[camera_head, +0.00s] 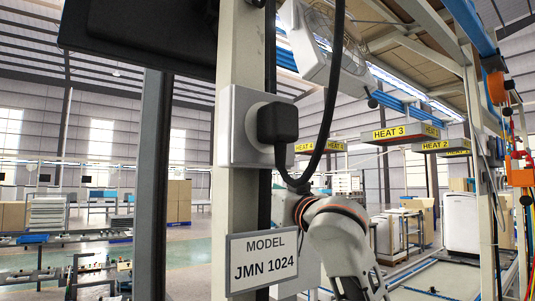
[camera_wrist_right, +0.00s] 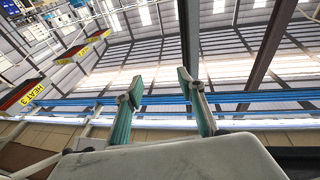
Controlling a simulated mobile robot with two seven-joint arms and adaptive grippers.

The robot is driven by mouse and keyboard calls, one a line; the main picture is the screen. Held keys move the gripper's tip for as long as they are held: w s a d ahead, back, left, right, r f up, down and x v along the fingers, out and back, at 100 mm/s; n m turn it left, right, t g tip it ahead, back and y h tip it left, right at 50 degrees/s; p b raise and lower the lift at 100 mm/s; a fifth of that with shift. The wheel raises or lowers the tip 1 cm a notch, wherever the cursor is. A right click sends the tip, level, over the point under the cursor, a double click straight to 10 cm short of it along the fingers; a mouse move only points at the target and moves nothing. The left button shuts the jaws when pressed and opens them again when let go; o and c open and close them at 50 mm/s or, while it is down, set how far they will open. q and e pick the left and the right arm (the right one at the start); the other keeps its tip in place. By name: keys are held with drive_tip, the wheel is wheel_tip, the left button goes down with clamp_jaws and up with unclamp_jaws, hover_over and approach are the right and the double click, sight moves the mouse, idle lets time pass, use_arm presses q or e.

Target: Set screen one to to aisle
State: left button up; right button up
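A dark screen-like panel (camera_head: 140,36) is at the top left of the head view, cut off by the frame edge. No text or picture can be read on it, and I cannot tell whether it is screen one. My right gripper (camera_wrist_right: 157,92) shows in the right wrist view with its two green-sided fingers apart and nothing between them. It points up toward the windows and roof beams, and I see no screen there. One of my arm links (camera_head: 340,235) shows behind the post in the head view; no gripper shows there. My left gripper is not in view.
HEAT 3 (camera_head: 388,133) and HEAT 2 (camera_head: 436,146) signs hang at the right. Cardboard boxes (camera_head: 178,200) stand farther back left.

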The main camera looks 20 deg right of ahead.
drive_tip(key=s+r+t, duration=0.1)
drive_tip(key=s+r, duration=0.4)
drive_tip(key=r, duration=0.4)
drive_tip(key=s+r+t, duration=0.1)
drive_tip(key=s+r, duration=0.3)
drive_tip(key=r, duration=0.5)
drive_tip(key=p+x, duration=0.3)
drive_tip(key=x, duration=0.2)
drive_tip(key=shift+w+d+r, duration=0.15)
drive_tip(key=shift+w, duration=0.2)
drive_tip(key=shift+w+r, duration=0.25)
drive_tip(key=shift+w, duration=0.4)
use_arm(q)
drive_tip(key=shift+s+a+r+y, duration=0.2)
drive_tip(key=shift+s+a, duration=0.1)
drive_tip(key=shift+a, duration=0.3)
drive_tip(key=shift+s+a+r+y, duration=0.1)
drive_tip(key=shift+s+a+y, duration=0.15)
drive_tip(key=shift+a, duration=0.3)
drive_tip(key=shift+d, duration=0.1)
use_arm(e)
clamp_jaws()
